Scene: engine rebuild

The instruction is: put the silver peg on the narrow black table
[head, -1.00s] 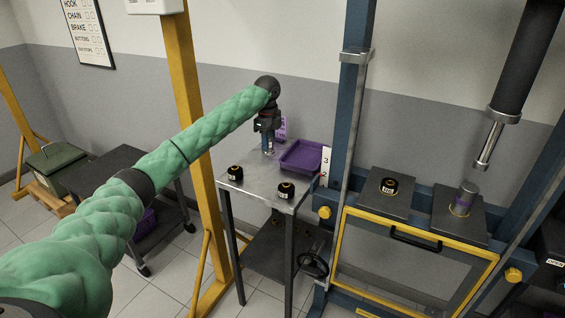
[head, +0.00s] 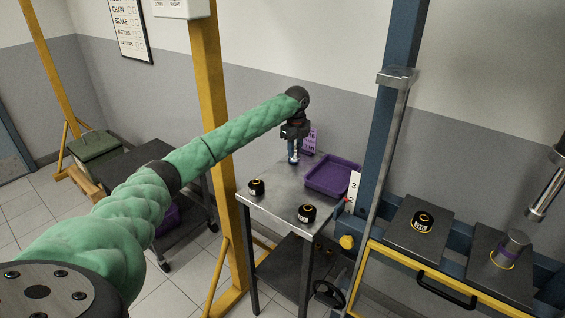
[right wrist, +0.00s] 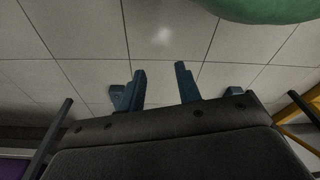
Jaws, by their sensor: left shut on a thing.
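My left gripper (head: 293,157) is shut on a small silver piece, which looks like the silver peg; the fingers hide most of it. It points down over the back of the metal-topped table (head: 272,202); I cannot tell whether the piece touches the top. A dark, narrow table on casters (head: 132,160) stands to the left, behind the yellow post and partly hidden by my left arm. My right gripper (right wrist: 162,85) is open and empty above the tiled floor in the right wrist view.
A purple tray (head: 334,176) and two black ringed parts (head: 256,187) (head: 307,213) are on the metal table. A yellow post (head: 222,120) stands between the tables.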

